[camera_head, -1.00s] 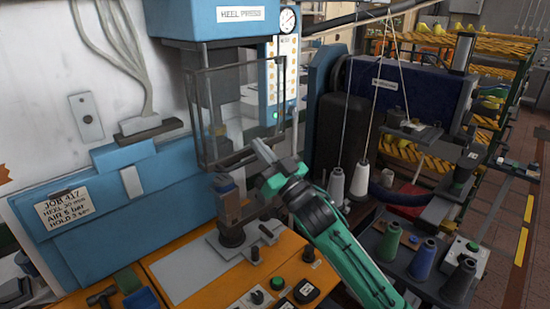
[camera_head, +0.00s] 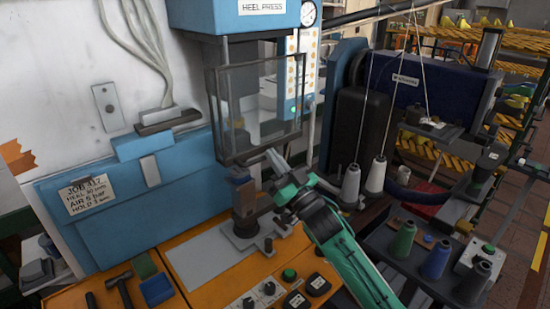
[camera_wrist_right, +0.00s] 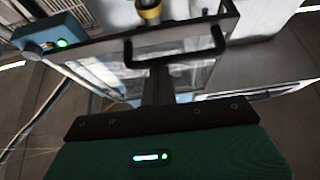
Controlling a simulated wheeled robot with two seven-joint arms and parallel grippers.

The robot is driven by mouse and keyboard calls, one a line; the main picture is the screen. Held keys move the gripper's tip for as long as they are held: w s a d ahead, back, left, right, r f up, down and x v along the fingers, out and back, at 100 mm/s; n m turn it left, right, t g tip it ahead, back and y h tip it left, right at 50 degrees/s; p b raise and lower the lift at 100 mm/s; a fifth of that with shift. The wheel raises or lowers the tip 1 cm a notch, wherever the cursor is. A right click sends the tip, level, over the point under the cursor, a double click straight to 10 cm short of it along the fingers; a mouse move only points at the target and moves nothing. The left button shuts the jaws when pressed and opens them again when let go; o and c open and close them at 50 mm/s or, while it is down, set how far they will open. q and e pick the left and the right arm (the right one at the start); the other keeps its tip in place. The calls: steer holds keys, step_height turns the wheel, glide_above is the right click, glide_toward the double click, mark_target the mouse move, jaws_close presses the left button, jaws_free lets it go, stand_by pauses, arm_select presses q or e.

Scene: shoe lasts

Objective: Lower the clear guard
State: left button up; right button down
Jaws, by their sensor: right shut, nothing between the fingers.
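The clear guard (camera_head: 258,112) is a see-through panel in a thin dark frame. It hangs upright in front of the heel press ram. In the right wrist view its dark lower bar (camera_wrist_right: 118,43) crosses the picture, with a dark U-shaped handle (camera_wrist_right: 221,40) on it. My right gripper (camera_head: 274,157) is by the guard's lower edge, right of its middle. Its fingers (camera_wrist_right: 157,80) are together and empty, pointing toward the handle; contact cannot be told. My left gripper is out of view.
The blue heel press (camera_head: 240,18) stands behind the guard. Below is an orange bench (camera_head: 205,293) with a metal post (camera_head: 246,205), buttons and a hammer (camera_head: 120,290). Thread cones (camera_head: 350,185) and a sewing machine (camera_head: 425,95) stand to the right.

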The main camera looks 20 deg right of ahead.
arm_select(q)
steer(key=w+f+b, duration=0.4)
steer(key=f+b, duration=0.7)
steer(key=b, duration=0.1)
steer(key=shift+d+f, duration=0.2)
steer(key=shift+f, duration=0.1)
arm_select(e)
step_height(320, 180, down, 22)
steer(key=shift+r, duration=0.15)
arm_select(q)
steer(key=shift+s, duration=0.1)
arm_select(e)
step_height(320, 180, up, 4)
steer(key=s+p, duration=0.1)
steer(key=p, duration=0.2)
arm_select(q)
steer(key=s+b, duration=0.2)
steer(key=b, duration=0.1)
arm_select(e)
steer(key=v, duration=0.9)
steer(key=shift+s+d, duration=0.25)
steer(key=shift+d, duration=0.05)
